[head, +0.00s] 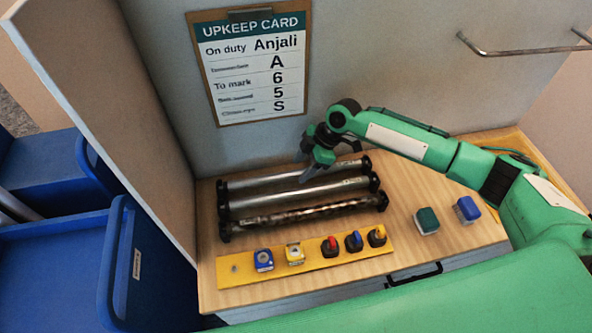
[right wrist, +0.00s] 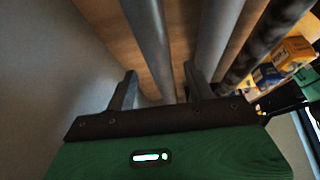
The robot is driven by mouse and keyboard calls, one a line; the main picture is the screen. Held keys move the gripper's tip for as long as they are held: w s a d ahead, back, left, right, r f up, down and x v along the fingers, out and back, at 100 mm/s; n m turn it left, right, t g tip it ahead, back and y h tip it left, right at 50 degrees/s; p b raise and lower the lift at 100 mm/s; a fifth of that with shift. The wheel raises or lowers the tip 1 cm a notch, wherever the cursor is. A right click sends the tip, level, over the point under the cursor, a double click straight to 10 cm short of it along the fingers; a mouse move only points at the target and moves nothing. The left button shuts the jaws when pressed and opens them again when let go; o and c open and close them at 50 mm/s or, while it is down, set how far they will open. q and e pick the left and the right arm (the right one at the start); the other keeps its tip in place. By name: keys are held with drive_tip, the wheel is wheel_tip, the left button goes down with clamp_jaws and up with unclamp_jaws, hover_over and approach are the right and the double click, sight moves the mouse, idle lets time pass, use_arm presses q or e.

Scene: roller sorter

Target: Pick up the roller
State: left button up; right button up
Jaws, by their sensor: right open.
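Three long rollers with dark end pieces lie side by side on a wooden worktop (head: 460,236). The back roller (head: 257,181) and the middle roller (head: 280,197) are grey metal; the front roller (head: 305,213) looks brown and stained. My right gripper (head: 304,166) is open and empty, pointing down over the right part of the back rollers. In the right wrist view a grey roller (right wrist: 148,40) runs between the two spread fingers (right wrist: 160,88), apart from both. Another roller (right wrist: 216,38) passes beyond the finger on the right. My left gripper is out of view.
A yellow strip (head: 325,266) with several coloured knobs and blocks lies in front of the rollers. A green block (head: 427,220) and a blue block (head: 467,209) sit at right. A back wall carries an upkeep card (head: 253,65). Blue bins (head: 150,270) stand at left.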

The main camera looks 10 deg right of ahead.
drive_tip(key=shift+a+f, duration=0.35)
drive_tip(key=shift+f, duration=0.1)
drive_tip(key=shift+a+f, duration=0.15)
drive_tip(key=shift+f, duration=0.4)
clamp_jaws()
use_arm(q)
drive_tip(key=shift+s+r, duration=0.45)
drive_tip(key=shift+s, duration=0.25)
use_arm(e)
drive_tip(key=shift+r, duration=0.1)
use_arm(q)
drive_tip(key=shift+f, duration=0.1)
